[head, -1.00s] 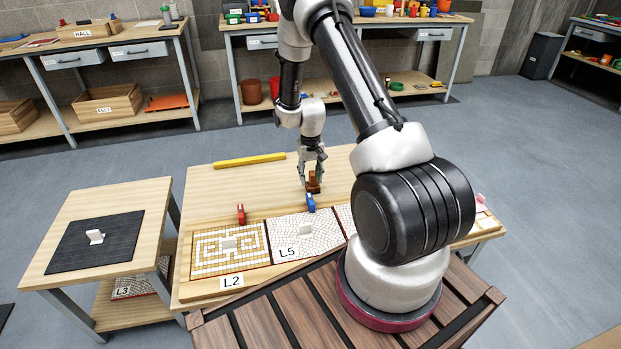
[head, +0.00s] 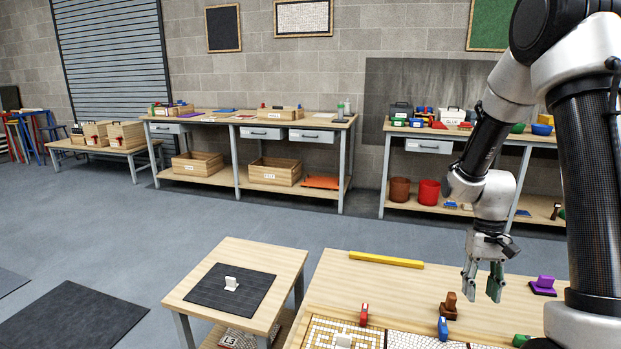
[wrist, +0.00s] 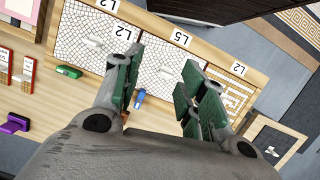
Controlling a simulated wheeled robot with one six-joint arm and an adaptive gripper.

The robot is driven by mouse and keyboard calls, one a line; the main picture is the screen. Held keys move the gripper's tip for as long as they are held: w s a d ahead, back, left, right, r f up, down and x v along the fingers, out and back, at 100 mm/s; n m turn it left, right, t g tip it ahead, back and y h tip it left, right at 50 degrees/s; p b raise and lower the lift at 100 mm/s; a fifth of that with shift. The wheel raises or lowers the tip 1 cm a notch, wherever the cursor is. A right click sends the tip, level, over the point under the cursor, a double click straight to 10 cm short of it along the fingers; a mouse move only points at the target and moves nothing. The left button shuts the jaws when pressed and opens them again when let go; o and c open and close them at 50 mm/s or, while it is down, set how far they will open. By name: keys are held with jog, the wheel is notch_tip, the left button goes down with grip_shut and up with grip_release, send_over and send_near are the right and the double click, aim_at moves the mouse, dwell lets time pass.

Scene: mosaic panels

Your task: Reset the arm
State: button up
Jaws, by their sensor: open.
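My gripper (head: 483,285) is open and empty above the work table (head: 330,290), with its green-padded fingers spread. In the wrist view its fingers (wrist: 163,70) reach over the mosaic panels. A brown handled block (head: 449,306) stands on the table left of the fingers in the head view, apart from them. In the wrist view it is mostly hidden behind the left finger. My arm fills the right of the head view.
Nearby are a blue clamp (head: 443,328), a red clamp (head: 364,315), a yellow bar (head: 386,260), a purple handled block (head: 543,286) and a green block (wrist: 69,72). A side table (head: 250,252) holds a black mat. Clear floor lies behind.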

jog(key=s+a+r+t, duration=0.2)
jog(key=s+r+t, duration=0.1)
jog(key=s+r, duration=0.5)
jog(key=s+a+r+n+t, duration=0.1)
jog(key=s+r+t, duration=0.3)
jog(key=r, duration=1.1)
jog(key=s+a, duration=0.1)
jog(key=s, duration=0.2)
jog(key=shift+s+r+n, duration=0.3)
jog(key=shift+s, duration=0.05)
